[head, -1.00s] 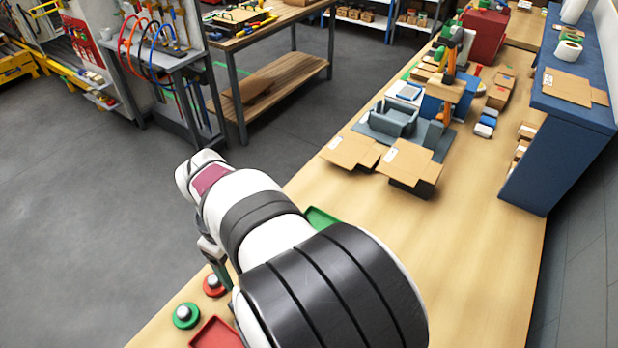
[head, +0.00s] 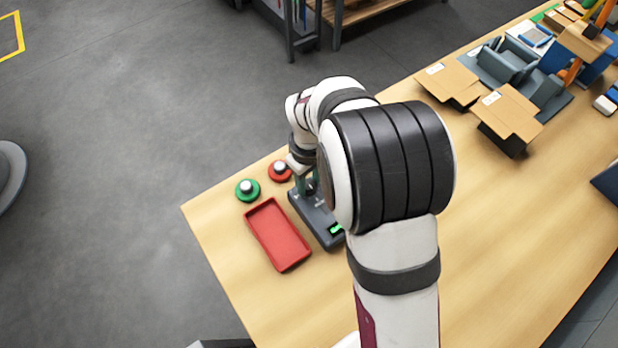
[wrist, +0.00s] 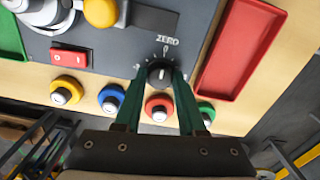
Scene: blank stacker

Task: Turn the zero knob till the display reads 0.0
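The zero knob (wrist: 160,72) is small, round and black with a white pointer line, under the word ZERO on a grey panel (wrist: 105,48). My gripper (wrist: 161,77) has its two dark green fingers on either side of the knob. I cannot tell whether they press on it or stand slightly apart. In the head view my gripper (head: 307,186) is down at the grey device (head: 316,219), partly hidden by my arm. A small display (head: 335,229) glows green on the device. Its reading is too small to make out, and it is not seen in the wrist view.
A red tray (head: 277,235) lies beside the device. A green-based button (head: 248,190) and a red-based one (head: 280,171) stand near the table edge. The wrist view also shows yellow (wrist: 66,90) and blue (wrist: 111,98) buttons and a red rocker switch (wrist: 69,58). Cardboard boxes (head: 508,113) stand farther off.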

